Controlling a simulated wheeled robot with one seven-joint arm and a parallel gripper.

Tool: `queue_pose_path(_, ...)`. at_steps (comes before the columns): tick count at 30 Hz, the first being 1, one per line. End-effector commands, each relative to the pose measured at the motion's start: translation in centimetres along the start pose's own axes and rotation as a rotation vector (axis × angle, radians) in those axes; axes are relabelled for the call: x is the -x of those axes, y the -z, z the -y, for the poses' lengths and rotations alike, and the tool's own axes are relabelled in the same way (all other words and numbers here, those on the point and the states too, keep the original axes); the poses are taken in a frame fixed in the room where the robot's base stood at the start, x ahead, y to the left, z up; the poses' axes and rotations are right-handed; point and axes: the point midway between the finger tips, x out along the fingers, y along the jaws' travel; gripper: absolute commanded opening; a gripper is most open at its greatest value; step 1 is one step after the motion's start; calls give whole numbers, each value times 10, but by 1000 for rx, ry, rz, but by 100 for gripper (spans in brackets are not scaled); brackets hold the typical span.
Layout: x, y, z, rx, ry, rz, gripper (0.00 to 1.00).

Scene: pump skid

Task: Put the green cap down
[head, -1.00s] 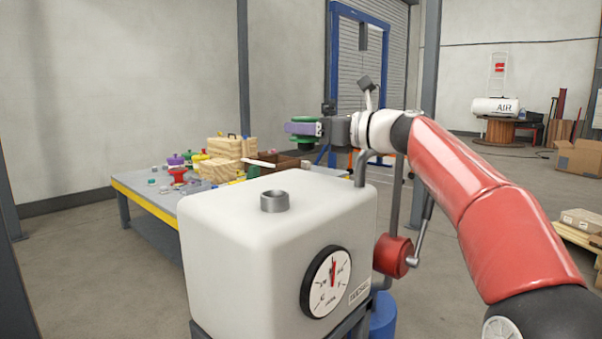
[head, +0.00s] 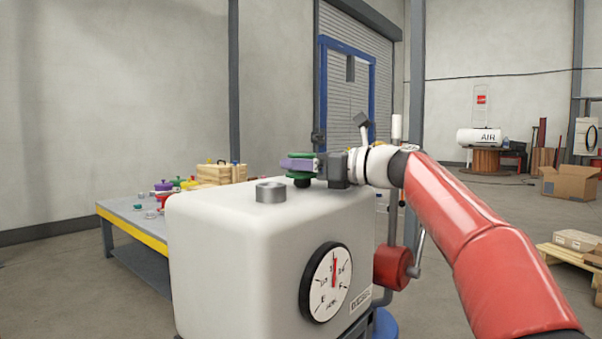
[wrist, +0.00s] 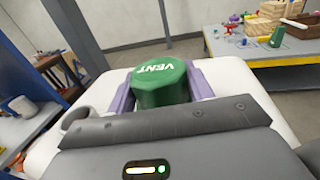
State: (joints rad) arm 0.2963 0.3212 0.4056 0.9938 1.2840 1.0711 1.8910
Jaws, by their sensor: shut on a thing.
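The green cap (wrist: 162,84), marked VENT on top, is between the purple fingers of my gripper (wrist: 166,88) in the wrist view. In the head view the cap (head: 299,157) shows above and below the purple finger, with a dark part under it. My gripper (head: 300,166) is shut on the cap, over the far part of the white tank (head: 240,235). From the head view I cannot tell whether the cap touches the tank top. The open grey filler neck (head: 271,192) stands on the tank top, left of the cap; it is partly hidden in the wrist view (wrist: 76,117).
A gauge (head: 326,283) is on the tank's front. A red part with a lever (head: 393,268) is at the tank's right side. A workbench (head: 135,222) with wooden boxes and several small coloured parts stands behind left. The tank top left of the neck is clear.

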Motion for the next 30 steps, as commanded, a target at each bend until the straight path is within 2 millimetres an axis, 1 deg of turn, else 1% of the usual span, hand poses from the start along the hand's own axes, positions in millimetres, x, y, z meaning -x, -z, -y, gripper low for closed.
queue_pose_path(4, 0, -2, 0, 1, 0, 1, 30)
queue_pose_path(8, 0, 2, 0, 1, 1, 0, 30)
queue_pose_path(9, 0, 1, 0, 1, 0, 0, 55)
queue_pose_path(13, 0, 1, 0, 1, 0, 0, 72)
queue_pose_path(20, 0, 1, 0, 1, 0, 0, 73)
queue_pose_path(24, 2, -3, 0, 1, 1, 0, 73)
queue_pose_path(26, 9, -1, 1, 1, 3, -1, 73)
queue_pose_path(30, 36, -1, 1, 2, 6, 0, 73)
